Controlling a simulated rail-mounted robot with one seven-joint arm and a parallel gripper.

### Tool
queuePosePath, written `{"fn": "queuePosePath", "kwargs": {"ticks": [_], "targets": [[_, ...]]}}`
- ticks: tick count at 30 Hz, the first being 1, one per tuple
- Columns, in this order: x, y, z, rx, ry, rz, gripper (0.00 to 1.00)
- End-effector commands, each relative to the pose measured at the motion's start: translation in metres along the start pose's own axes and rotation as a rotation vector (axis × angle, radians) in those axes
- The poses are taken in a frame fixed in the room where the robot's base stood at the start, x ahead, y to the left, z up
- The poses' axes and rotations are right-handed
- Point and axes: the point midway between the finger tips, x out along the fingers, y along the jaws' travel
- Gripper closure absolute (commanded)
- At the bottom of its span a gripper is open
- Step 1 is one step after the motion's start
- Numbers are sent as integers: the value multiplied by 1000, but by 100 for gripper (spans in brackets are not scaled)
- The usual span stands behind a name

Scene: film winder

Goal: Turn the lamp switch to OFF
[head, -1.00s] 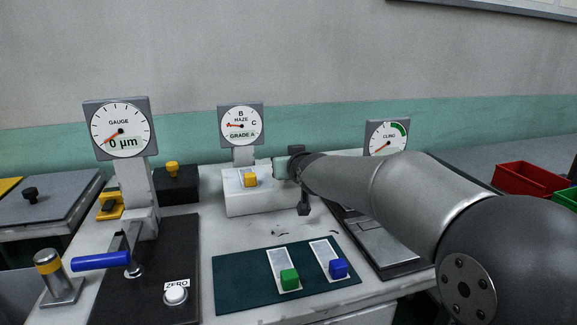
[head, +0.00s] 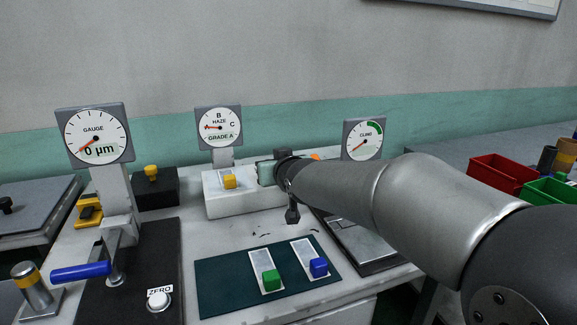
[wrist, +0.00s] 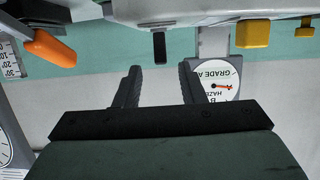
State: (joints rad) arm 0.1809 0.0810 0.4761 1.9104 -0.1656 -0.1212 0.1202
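A small black lever (wrist: 159,47) stands out from a pale housing in the wrist view, just beyond the fingertips and about midway between them. A pale plate (wrist: 160,21) with markings too small to read lies beside it. This lever looks like the lamp switch; its setting cannot be read. My gripper (wrist: 160,78) is open, with nothing between its two black fingers and a gap to the lever. In the head view my gripper (head: 266,172) is at the right end of the white box (head: 222,206), and the switch is hidden there.
A yellow knob (head: 230,181) is on the white box; the haze gauge (head: 218,127) stands behind. An orange lever (wrist: 50,47) lies to one side in the wrist view. A green pad (head: 225,293) with green and blue knobs lies in front. Red (head: 502,172) and green bins stand right.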

Motion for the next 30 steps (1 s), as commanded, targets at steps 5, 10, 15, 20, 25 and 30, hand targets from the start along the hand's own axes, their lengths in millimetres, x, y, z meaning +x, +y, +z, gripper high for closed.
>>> {"fn": "queuePosePath", "kwargs": {"ticks": [5,10,15,20,25,30], "targets": [[-48,0,-10,-6,-1,4,64],[-85,-2,-7,-5,-1,0,64],[-110,-1,-3,-3,-1,-1,64],[-119,-1,-1,-1,-1,-1,64],[-120,-1,1,0,-1,-1,64],[-120,0,0,0,-1,-1,64]]}}
